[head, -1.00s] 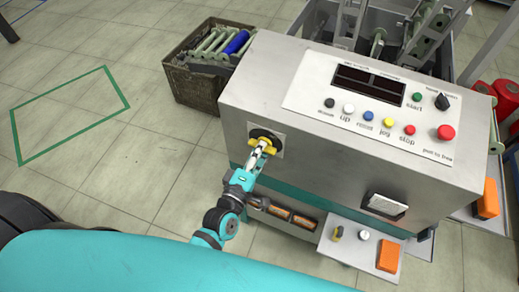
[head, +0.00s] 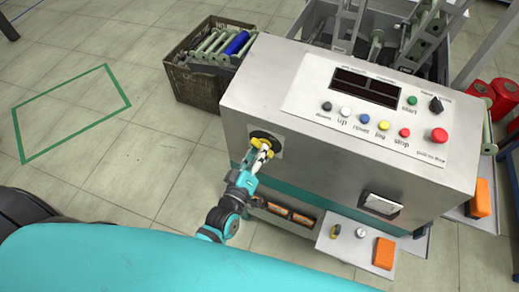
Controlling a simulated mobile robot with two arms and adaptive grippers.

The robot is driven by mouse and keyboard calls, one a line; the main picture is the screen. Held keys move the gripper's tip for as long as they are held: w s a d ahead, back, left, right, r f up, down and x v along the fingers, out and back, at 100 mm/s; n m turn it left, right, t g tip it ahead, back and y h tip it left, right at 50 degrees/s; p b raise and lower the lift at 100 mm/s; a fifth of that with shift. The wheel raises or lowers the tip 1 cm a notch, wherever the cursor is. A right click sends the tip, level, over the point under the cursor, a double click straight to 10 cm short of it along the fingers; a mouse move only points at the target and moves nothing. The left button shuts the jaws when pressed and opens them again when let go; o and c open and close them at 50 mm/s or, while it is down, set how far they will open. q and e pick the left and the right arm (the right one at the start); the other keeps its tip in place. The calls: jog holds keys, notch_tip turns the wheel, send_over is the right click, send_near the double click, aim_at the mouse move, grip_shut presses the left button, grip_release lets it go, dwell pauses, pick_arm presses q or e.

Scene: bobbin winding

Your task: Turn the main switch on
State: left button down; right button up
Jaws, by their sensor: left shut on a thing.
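The display (head: 367,86) on the machine's top panel is dark. My right gripper does not show.
The grey machine (head: 320,165) carries a panel with coloured buttons, a black selector knob (head: 436,104) and a red stop button (head: 439,135). A crate of bobbins (head: 200,85) stands behind left. A small shelf (head: 345,246) juts out at the lower front. The floor at left is clear.

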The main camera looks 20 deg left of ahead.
pick_arm(q)
jog(key=shift+f+m, duration=0.1)
jog(key=shift+m, duration=0.2)
jog(key=shift+m+p, duration=0.5)
jog(key=shift+m, duration=1.4)
jog(key=shift+m+p, duration=0.6)
jog(key=shift+m, duration=1.3)
jog(key=shift+c, duration=1.4)
grip_release()
